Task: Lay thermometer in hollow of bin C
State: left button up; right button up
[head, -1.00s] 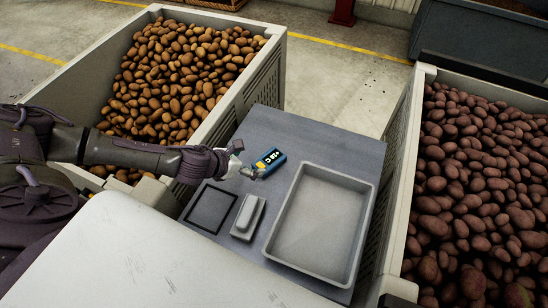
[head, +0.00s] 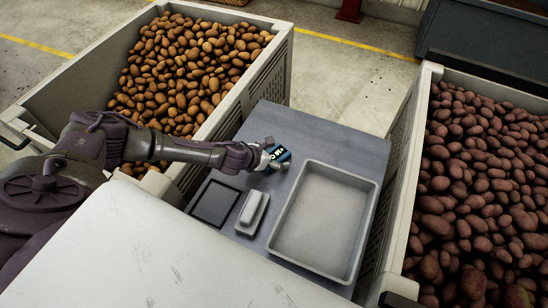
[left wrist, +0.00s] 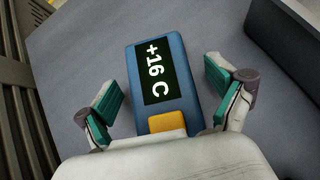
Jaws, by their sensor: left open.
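The thermometer (left wrist: 163,82) is a blue block with a dark display reading "+16 C" and a yellow patch at its near end. It also shows in the head view, lying on the grey table (head: 310,130) behind the tray's left corner (head: 279,153). My left gripper (left wrist: 170,100) is open, with a green-padded finger on either side of the thermometer and gaps visible between. In the head view the left gripper (head: 268,161) is at the thermometer and partly covers it. My right gripper is not in view. No bin is visibly labelled C.
An empty grey tray (head: 361,196), a small light block (head: 252,211) and a dark square frame (head: 214,203) are on the table. A potato bin (head: 250,86) stands at left, another (head: 417,145) at right. The table's back part is clear.

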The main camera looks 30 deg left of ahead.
pick_arm(q)
jog(key=shift+s, duration=0.1)
jog(key=shift+c, duration=0.5)
jog(key=c, duration=1.1)
jog(key=shift+r, duration=0.15)
jog(key=shift+c, duration=1.3)
